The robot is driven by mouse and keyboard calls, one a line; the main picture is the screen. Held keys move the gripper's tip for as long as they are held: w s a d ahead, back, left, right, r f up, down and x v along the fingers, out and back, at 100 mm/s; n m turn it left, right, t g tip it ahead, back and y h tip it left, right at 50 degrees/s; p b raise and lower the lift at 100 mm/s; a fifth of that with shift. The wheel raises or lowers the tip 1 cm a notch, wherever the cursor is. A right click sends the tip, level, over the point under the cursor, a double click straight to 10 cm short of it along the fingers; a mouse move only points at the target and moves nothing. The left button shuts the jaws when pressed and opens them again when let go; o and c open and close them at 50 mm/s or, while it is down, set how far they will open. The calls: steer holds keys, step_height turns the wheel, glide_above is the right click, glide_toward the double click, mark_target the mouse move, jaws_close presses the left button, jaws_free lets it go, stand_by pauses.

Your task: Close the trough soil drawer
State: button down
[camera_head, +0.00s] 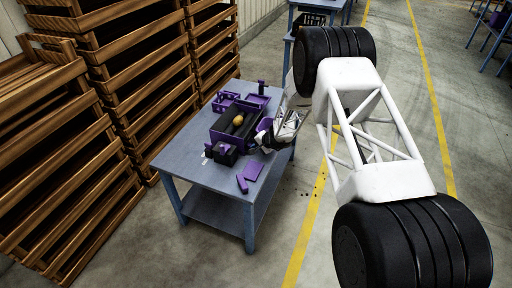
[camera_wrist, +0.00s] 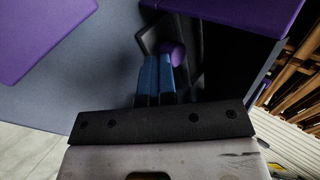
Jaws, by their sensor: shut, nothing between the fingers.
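The purple and black trough (camera_head: 218,137) stands on the blue-grey table, with a yellow potato (camera_head: 238,120) in its dark top. In the wrist view its purple wall (camera_wrist: 235,14) shows at the top, over deep shadow. My gripper (camera_head: 268,138) is at the trough's right side, low over the table edge. In the wrist view its blue fingers (camera_wrist: 157,62) are together and empty. A rounded purple knob (camera_wrist: 173,51) is right at the fingertips, beside a dark slanted edge; I cannot tell whether they touch. The drawer's outline and how far out it is are hidden in shadow.
Purple trays (camera_head: 228,101) stand behind the trough. Wooden crates (camera_head: 130,100) are stacked left of the table (camera_head: 190,170).

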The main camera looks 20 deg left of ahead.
steer(key=shift+s+a, duration=0.15)
steer(key=shift+a, duration=0.15)
steer(key=shift+d, duration=0.5)
steer(key=d, duration=0.3)
steer(key=shift+s+d+r, duration=0.1)
steer(key=shift+s+d, duration=0.05)
steer(key=shift+s, duration=0.05)
steer(key=v, duration=1)
steer(key=shift+d, duration=0.15)
